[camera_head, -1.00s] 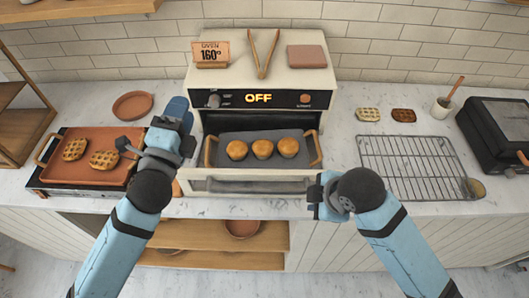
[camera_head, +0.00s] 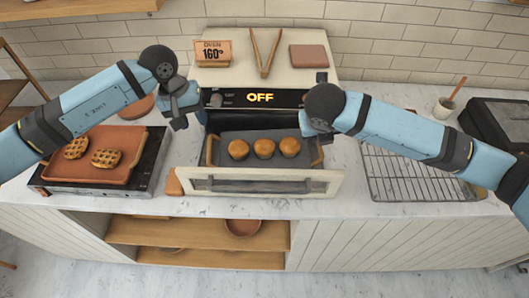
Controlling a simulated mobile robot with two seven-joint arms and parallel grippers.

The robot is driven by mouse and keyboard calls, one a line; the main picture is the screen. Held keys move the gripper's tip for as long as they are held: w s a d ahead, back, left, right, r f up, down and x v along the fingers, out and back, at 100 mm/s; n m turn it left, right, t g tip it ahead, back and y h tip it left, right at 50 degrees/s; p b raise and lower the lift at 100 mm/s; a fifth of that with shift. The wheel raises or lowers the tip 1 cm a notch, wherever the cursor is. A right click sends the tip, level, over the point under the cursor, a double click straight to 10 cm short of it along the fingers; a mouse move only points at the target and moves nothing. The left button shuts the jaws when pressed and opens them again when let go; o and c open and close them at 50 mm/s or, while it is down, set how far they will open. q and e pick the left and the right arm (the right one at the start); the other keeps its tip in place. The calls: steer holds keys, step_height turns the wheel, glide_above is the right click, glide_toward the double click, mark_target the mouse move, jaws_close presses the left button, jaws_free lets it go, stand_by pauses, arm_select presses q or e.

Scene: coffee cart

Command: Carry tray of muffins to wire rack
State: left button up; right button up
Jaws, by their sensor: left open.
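The dark tray (camera_head: 240,167) with three muffins (camera_head: 264,148) in a row sits on the open oven door (camera_head: 290,186), in front of the oven cavity. Its tan left handle (camera_head: 209,150) and right handle (camera_head: 318,155) show at its ends. My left gripper (camera_head: 187,118) is open above and left of the left handle, apart from it. My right gripper (camera_head: 318,138) is over the tray's right end, near the right handle; its fingers are mostly hidden by its own wrist. The wire rack (camera_head: 400,185) lies empty on the counter at right, partly covered by my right arm.
A griddle (camera_head: 100,172) with two waffles stands at left. A black appliance (camera_head: 495,125) stands at far right. An oven sign (camera_head: 213,52), wooden tongs (camera_head: 264,52) and a folded cloth (camera_head: 308,57) rest on the oven top. The oven display reads OFF.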

mark_target(209, 149)
arm_select(q)
steer(key=shift+a, duration=0.3)
arm_select(e)
steer(key=shift+d, duration=0.15)
arm_select(q)
steer(key=x, duration=1.3)
steer(key=shift+f, duration=0.4)
arm_select(e)
steer(key=x, duration=1.3)
steer(key=shift+w+f, duration=0.2)
steer(key=shift+f, duration=0.15)
arm_select(q)
steer(key=c, duration=0.4)
arm_select(e)
steer(key=c, duration=0.4)
arm_select(q)
jaws_close()
arm_select(e)
jaws_close()
arm_select(q)
steer(key=shift+w, duration=0.1)
